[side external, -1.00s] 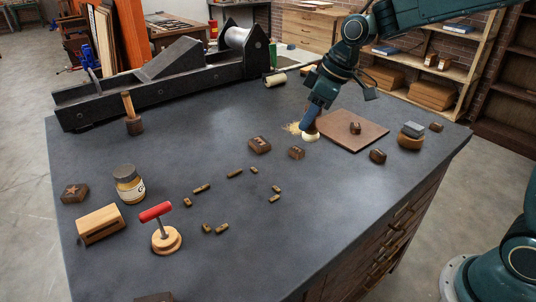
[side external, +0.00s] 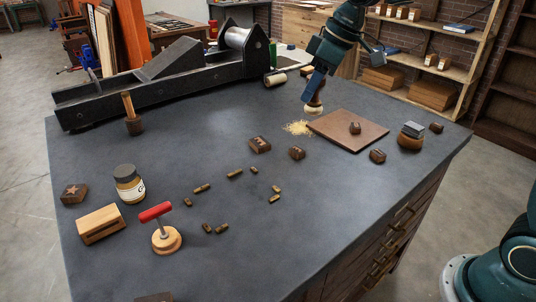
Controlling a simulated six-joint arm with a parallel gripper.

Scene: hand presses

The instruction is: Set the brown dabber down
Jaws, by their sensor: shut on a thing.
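My gripper (side external: 314,90) is shut on the brown dabber (side external: 313,108), which has a brown handle and a pale cream pad at its lower end. The dabber hangs roughly upright, pad down, and looks to be above the dark bench top, near the back left corner of a flat brown board. Part of its handle is hidden by the blue-grey finger.
The brown board (side external: 340,138) has a small dark block (side external: 355,128) on it. Pale shavings (side external: 297,127) lie at its left. A round brown pot (side external: 411,138) stands right. A long black press (side external: 160,85) fills the back left. A red-handled stamp (side external: 162,230) stands at front left.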

